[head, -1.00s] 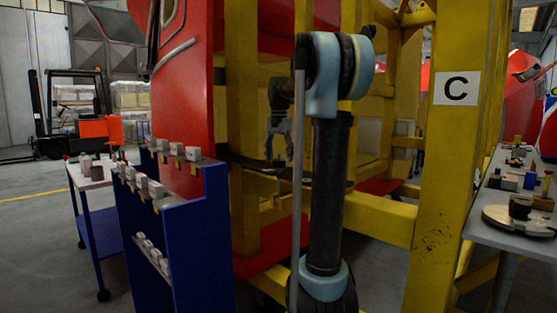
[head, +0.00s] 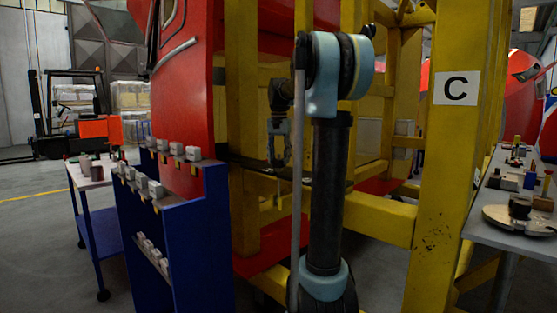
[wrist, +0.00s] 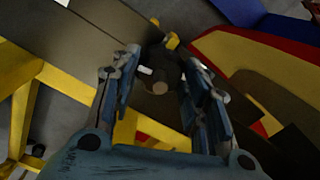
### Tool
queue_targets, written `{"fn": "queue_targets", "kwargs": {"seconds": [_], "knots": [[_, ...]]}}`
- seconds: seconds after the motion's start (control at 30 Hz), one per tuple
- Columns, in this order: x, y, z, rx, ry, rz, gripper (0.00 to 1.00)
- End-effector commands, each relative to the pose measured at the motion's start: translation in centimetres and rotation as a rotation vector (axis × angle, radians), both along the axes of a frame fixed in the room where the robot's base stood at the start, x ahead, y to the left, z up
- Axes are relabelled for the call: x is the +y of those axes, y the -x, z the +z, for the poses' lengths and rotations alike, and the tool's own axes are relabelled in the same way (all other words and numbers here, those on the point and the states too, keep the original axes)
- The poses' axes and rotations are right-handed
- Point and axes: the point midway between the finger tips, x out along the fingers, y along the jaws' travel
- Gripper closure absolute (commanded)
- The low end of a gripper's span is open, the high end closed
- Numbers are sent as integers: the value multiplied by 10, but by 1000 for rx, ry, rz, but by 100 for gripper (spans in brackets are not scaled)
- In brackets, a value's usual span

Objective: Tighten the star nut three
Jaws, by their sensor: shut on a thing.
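The nut sits at the edge of a flat brown-grey plate (wrist: 85,50). A small yellow piece (wrist: 171,41) shows just beyond it. I cannot tell from the pictures which number this nut has. In the head view the nut is too small to make out.
A yellow frame post (head: 440,190) with a "C" sign stands right of my arm. A red train nosecone (head: 185,90) is behind. A blue rack (head: 190,235) with several grey blocks stands left. A grey table (head: 520,190) with parts is at right.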

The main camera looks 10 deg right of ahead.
Motion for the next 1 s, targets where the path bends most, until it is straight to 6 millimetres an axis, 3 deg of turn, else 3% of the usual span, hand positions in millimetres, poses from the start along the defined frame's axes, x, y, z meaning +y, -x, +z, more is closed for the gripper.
{"fn": "queue_targets", "kwargs": {"seconds": [0.17,0.2,0.3,0.73,1.0], "knots": [[1,-1,0,-1,-2,0,82],[1,-1,0,-1,-2,0,56],[1,0,0,-1,-2,0,38],[0,0,6,-1,-1,-1,38],[0,-1,48,-1,-1,-1,38]]}}
